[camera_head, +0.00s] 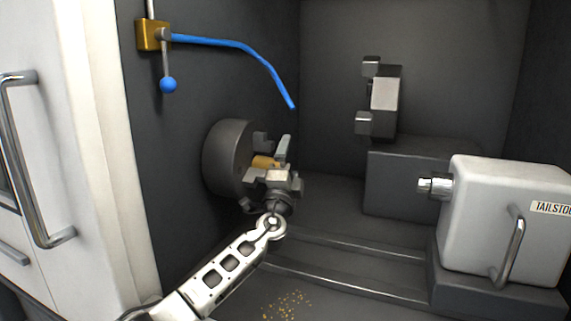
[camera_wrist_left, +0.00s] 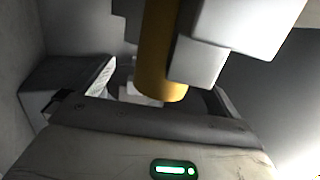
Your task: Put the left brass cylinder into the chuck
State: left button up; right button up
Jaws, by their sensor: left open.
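The dark round chuck (camera_head: 222,158) is on the left wall of the machine, with grey jaws facing right. A brass cylinder (camera_head: 264,162) sticks out from among the chuck's jaws. In the left wrist view the brass cylinder (camera_wrist_left: 160,55) shows close up, beside a pale grey jaw block (camera_wrist_left: 198,65), with its free end toward my gripper. How deep it sits in the chuck is hidden. My left gripper (camera_head: 282,165) is open in front of the chuck, close to the cylinder's free end. My right gripper is not in view.
The tailstock (camera_head: 500,220) stands at the right. A tool turret (camera_head: 384,105) stands at the back on a grey block (camera_head: 405,180). A blue hose (camera_head: 230,43) hangs above the chuck from a brass valve (camera_head: 152,36). Brass chips (camera_head: 287,305) lie on the floor.

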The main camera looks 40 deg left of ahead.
pick_arm(q)
jog(key=shift+w+d, duration=0.2)
jog(key=shift+d, duration=0.5)
jog(key=shift+w+d, duration=0.15)
jog(key=shift+d, duration=0.55)
jog(key=shift+d, duration=0.15)
jog(key=s+d+p, duration=0.3)
jog(key=s, duration=1)
jog(key=shift+s, duration=0.3)
jog(key=shift+d, duration=0.1)
